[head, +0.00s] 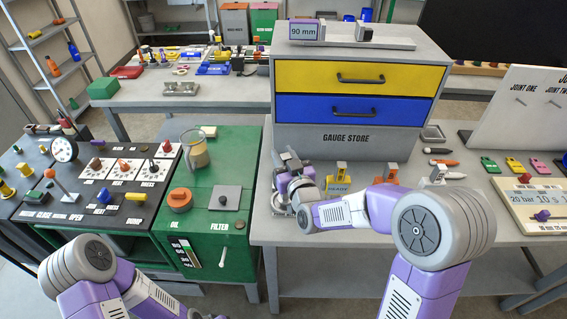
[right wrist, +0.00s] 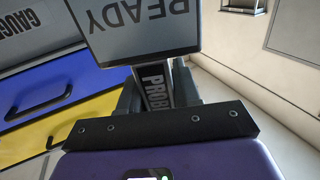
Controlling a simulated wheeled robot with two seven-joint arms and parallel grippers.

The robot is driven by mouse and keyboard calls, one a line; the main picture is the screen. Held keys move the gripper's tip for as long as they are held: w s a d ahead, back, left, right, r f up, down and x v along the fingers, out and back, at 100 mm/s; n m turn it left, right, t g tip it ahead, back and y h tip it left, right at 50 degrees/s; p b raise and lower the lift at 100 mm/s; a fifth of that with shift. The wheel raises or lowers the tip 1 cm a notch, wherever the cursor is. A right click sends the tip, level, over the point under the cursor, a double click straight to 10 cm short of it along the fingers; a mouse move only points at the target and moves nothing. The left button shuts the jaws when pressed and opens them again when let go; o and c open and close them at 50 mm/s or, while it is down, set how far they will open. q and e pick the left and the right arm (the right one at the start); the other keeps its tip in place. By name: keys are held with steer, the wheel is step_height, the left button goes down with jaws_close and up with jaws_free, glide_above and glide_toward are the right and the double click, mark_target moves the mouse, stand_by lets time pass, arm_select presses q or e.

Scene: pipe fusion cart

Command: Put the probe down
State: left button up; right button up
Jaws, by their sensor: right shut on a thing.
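The probe (right wrist: 154,84) is a grey stem lettered PROBE, with a wide grey head (right wrist: 142,32) lettered READY, in the right wrist view. My right gripper (right wrist: 158,92) is shut on the stem, with dark fingers on both sides. In the head view my right gripper (head: 287,163) is at the left end of the grey table, in front of the gauge store's left corner. The probe is hard to tell apart from the gripper there. My left arm shows at the lower left, but its gripper is out of view.
The gauge store (head: 346,141) with yellow and blue drawers stands behind my right gripper. A yellow block (head: 341,170) and an orange one (head: 387,174) stand to its right on the table (head: 300,232). A green cabinet (head: 236,240) with a jug (head: 195,150) is to its left.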

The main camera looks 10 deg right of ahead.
steer(key=shift+w+f, duration=0.1)
steer(key=shift+f, duration=0.75)
steer(key=shift+r, duration=0.1)
steer(key=shift+f+b, duration=0.2)
steer(key=shift+b, duration=0.2)
steer(key=o, duration=1)
